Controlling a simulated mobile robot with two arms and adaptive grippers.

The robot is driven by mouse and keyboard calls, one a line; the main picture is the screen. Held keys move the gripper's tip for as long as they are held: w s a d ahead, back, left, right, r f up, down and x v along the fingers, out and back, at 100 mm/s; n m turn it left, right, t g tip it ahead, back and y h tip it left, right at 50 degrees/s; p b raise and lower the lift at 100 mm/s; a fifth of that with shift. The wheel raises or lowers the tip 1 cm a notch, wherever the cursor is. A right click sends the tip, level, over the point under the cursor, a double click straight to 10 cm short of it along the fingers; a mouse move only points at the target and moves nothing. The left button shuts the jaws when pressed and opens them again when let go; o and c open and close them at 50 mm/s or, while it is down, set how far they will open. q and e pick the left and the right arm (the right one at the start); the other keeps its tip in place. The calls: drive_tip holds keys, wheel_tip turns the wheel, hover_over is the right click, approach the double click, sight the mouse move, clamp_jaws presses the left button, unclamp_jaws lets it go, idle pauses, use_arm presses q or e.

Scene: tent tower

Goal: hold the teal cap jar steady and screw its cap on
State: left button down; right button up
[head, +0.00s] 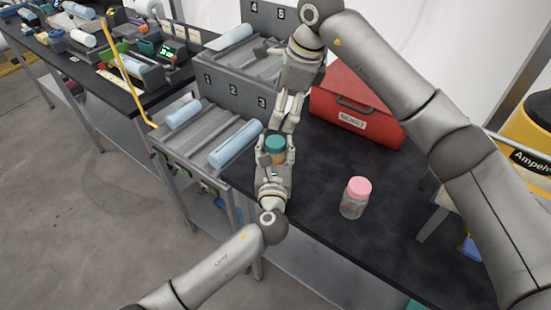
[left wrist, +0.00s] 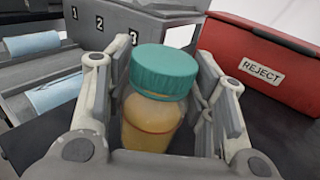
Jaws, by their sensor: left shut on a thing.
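The teal cap jar (left wrist: 150,125) stands between the fingers of my left gripper (head: 273,165), which is shut on its body. The jar is clear with amber contents. Its teal cap (left wrist: 164,72) sits on top of the jar; whether it is tight I cannot tell. The cap also shows in the head view (head: 275,143), above the left fingers. My right gripper (head: 286,122) comes down from above, just behind the cap in the head view. Its fingers are apart from the cap in the left wrist view, where they do not show. Its opening is unclear.
A jar with a pink cap (head: 356,198) stands on the dark table (head: 320,235) to the right. A red REJECT box (head: 358,110) is behind it. Grey numbered bins (head: 232,100) with blue cylinders (head: 236,146) stand at the left. The table front is clear.

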drive_tip(key=v, duration=0.5)
drive_tip(key=shift+s+d+r, duration=0.1)
drive_tip(key=shift+r, duration=0.3)
use_arm(q)
drive_tip(key=c, duration=0.5)
unclamp_jaws()
drive_tip(key=shift+c, duration=0.2)
drive_tip(key=shift+s, duration=0.1)
drive_tip(key=s, duration=1.1)
drive_tip(key=shift+s+a, duration=0.25)
drive_tip(key=shift+s, duration=0.15)
